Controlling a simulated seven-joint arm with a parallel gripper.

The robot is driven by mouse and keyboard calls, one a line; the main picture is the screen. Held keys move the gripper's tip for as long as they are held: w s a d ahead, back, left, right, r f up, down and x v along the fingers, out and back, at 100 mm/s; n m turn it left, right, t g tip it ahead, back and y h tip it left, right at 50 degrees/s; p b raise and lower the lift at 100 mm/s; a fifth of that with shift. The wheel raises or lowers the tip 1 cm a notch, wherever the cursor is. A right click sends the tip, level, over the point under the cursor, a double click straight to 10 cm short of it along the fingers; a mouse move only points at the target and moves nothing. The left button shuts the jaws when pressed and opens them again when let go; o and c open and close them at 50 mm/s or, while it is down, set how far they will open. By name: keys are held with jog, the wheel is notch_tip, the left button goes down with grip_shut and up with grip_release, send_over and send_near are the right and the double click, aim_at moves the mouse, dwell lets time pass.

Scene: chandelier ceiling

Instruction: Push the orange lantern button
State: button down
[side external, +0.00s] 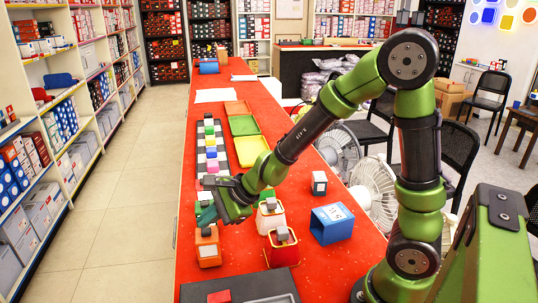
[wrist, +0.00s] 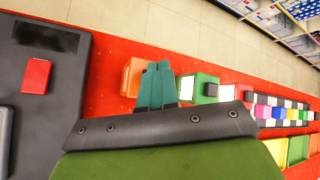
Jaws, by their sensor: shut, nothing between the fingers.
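The orange lantern (side external: 208,249) stands near the left edge of the red table in the side view, with a grey button (side external: 206,231) on top. In the wrist view the orange lantern (wrist: 131,78) is just left of my fingers and partly hidden by my gripper. My gripper (wrist: 158,66) has its two teal fingers together, with nothing between them. In the side view my gripper (side external: 207,216) is just beyond and above the orange lantern, in front of a green lantern. I cannot tell whether the fingers touch either one. The green lantern (wrist: 205,82) also shows right of my fingers in the wrist view.
A dark panel (wrist: 60,75) with a red block (wrist: 36,76) lies at the near end. A checkered strip with coloured blocks lies farther along.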

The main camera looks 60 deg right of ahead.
jog(key=shift+r, duration=0.15)
jog(key=shift+r, duration=2.95)
jog(key=n+g, duration=0.2)
jog(key=n, duration=0.9)
send_near(210, 231)
jog(key=s+a+r, duration=0.4)
jog(key=s+d+r+n+t+h, duration=0.1)
jog(key=s+d+r+n+h, duration=0.1)
jog(key=s+d+r+n, duration=0.3)
jog(key=s+n, duration=0.1)
jog(key=s, duration=0.2)
jog(key=shift+s+n, duration=0.3)
